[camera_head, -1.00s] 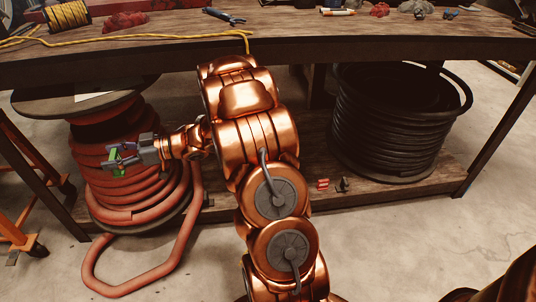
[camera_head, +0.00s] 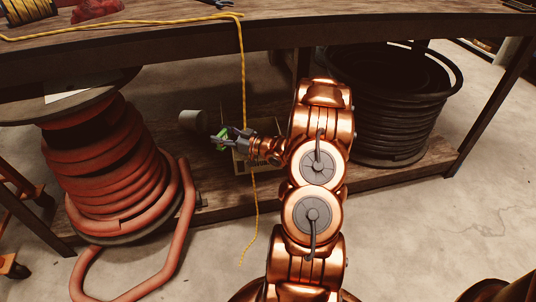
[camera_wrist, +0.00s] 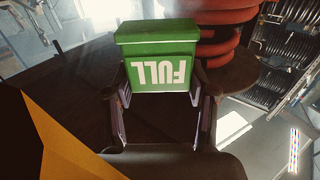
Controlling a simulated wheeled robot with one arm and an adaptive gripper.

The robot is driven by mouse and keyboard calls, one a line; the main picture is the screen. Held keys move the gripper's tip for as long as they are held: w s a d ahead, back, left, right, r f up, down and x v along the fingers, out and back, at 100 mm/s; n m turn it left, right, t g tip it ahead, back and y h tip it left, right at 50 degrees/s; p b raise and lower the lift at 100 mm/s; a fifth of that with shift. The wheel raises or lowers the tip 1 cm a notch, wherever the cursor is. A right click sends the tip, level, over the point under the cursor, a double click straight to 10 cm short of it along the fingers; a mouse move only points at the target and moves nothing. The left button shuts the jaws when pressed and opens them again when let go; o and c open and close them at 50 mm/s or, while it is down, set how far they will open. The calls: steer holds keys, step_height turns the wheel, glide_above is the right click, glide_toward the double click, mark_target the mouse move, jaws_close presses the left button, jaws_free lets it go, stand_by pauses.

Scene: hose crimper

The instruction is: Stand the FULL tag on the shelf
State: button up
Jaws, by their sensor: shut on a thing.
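The green FULL tag (camera_wrist: 158,73) is held between the fingers of my gripper (camera_wrist: 160,100). Its white lettering appears upside down in the wrist view. In the head view the tag (camera_head: 220,139) shows small at the tips of my gripper (camera_head: 225,141), pointing left, beneath the workbench top. The wooden lower shelf (camera_head: 400,178) runs under the bench. The tag appears to be near the shelf's left half, but I cannot tell its exact height or whether it touches anything.
A red hose reel (camera_head: 115,180) stands left of my gripper. A grey cylinder (camera_head: 192,121) and a cardboard box (camera_head: 242,158) are close by. A yellow cord (camera_head: 243,75) hangs near my gripper. A black hose coil (camera_head: 395,120) fills the shelf's right side.

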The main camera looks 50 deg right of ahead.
steer(key=s+d+f+m+h+b, duration=0.3)
steer(key=s+d+f+m+h, duration=0.45)
steer(key=s+d+f, duration=0.8)
steer(key=s+d+f+m+g+h+b, duration=0.1)
steer(key=s+d+f+m+h, duration=0.1)
steer(key=s+d+f+h, duration=0.35)
steer(key=s+d+f+m+g+h+b, duration=0.1)
steer(key=s+d+f+h, duration=0.2)
steer(key=s+f, duration=0.55)
steer(key=a+b+x, duration=0.1)
steer(key=b+x, duration=0.1)
steer(key=x, duration=0.3)
steer(key=w+f+b+x, duration=0.1)
steer(key=b+x, duration=0.1)
steer(key=x, duration=0.3)
steer(key=a+f+b+x, duration=0.1)
steer(key=x, duration=0.4)
steer(key=shift+w+a+b, duration=0.15)
steer(key=shift+w+b, duration=0.25)
steer(key=shift+w, duration=0.2)
steer(key=shift+w+f+b, duration=0.1)
steer(key=shift+f+b, duration=0.95)
steer(key=shift+f, duration=0.6)
steer(key=shift+f, duration=0.15)
steer(key=o, duration=0.9)
